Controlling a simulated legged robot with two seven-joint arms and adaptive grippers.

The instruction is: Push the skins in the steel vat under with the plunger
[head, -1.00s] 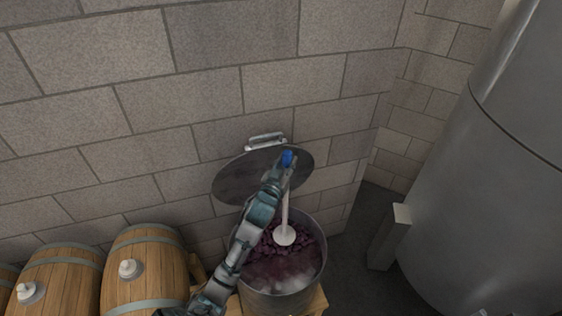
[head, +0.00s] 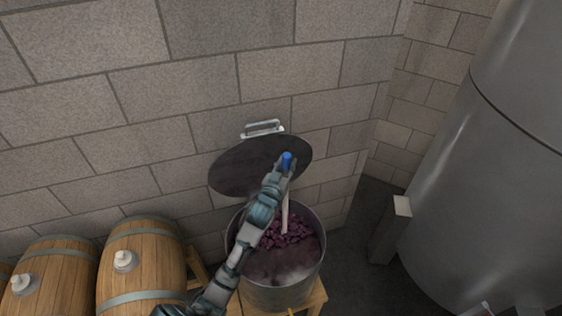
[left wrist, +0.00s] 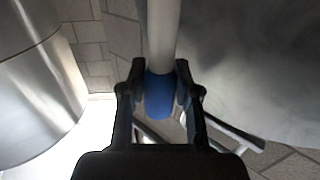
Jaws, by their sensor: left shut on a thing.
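The steel vat (head: 276,297) stands open at the lower middle of the head view. Purple skins (head: 297,232) lie in its back part, with darker, wet-looking mash in front. The plunger (head: 285,215) has a pale shaft and a blue grip at its top. The shaft stands nearly upright in the vat; its disc is hidden in the skins. My left gripper (head: 284,168) is shut on the blue grip, above the vat. In the left wrist view the fingers (left wrist: 160,88) close on both sides of the blue grip, with the pale shaft (left wrist: 163,35) beyond. My right gripper is not seen.
A round dark lid (head: 240,172) with a handle stands tilted against the block wall behind the vat. The vat rests on a wooden stand (head: 317,297). Wooden barrels (head: 143,270) stand at left. A large steel tank (head: 480,190) and a grey post (head: 390,232) stand at right.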

